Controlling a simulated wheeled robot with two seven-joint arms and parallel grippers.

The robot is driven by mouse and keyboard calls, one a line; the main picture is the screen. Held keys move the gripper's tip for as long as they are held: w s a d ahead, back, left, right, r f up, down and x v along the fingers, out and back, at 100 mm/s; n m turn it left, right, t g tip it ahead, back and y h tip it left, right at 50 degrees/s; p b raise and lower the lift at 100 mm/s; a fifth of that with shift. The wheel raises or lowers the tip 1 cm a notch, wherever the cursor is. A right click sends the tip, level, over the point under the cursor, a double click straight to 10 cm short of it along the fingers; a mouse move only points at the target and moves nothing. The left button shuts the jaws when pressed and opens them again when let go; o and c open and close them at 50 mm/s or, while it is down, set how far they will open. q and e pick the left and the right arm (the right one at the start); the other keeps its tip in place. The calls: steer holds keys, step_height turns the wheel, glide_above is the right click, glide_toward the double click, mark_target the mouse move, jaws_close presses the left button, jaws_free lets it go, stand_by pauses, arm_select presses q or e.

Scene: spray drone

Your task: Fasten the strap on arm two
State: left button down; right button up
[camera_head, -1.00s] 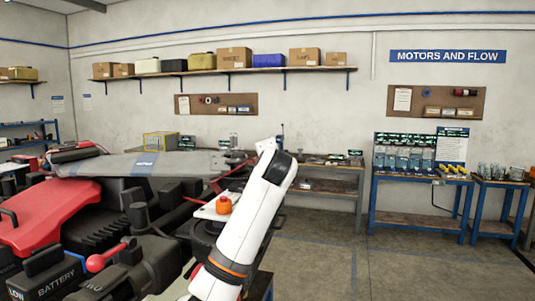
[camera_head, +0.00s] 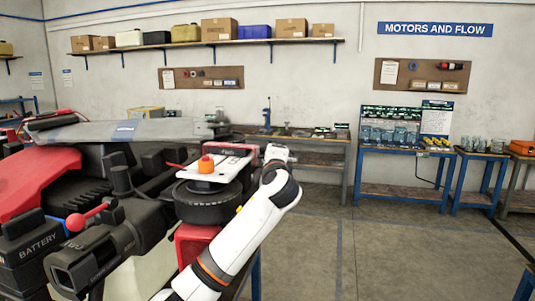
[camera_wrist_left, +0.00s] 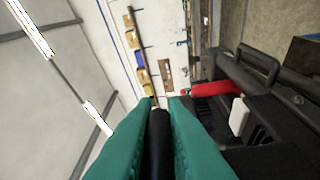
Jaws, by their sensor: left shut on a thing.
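The spray drone fills the left of the head view, with a grey folded arm (camera_head: 165,129) that carries a blue band (camera_head: 125,128). I cannot tell which arm is arm two, and no strap can be made out clearly. My left gripper (camera_wrist_left: 161,100) shows in the left wrist view as two teal fingers closed on a dark rounded thing (camera_wrist_left: 157,145). What this thing belongs to is hidden. A black drone frame (camera_wrist_left: 265,95) with a red part (camera_wrist_left: 211,89) and a white tab (camera_wrist_left: 238,117) lies to the right there. My right gripper is not in view.
A red-knobbed lever (camera_head: 76,222), a black battery block (camera_head: 37,240) and a white plate with an orange knob (camera_head: 206,164) crowd the drone's near side. A blue-framed bench (camera_head: 405,153) stands at the back right. The floor (camera_head: 400,250) at right is clear.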

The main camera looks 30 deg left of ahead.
arm_select(q)
steer(key=shift+f, duration=0.2)
steer(key=c, duration=1.5)
jaws_free()
steer(key=shift+d, duration=0.1)
steer(key=shift+r, duration=0.1)
steer(key=shift+s, duration=0.1)
steer(key=shift+s+d, duration=0.2)
steer(key=b+v, duration=0.4)
steer(key=v, duration=0.7)
steer(key=shift+s+b, duration=0.2)
steer(key=shift+b, duration=0.2)
steer(key=shift+d, duration=0.1)
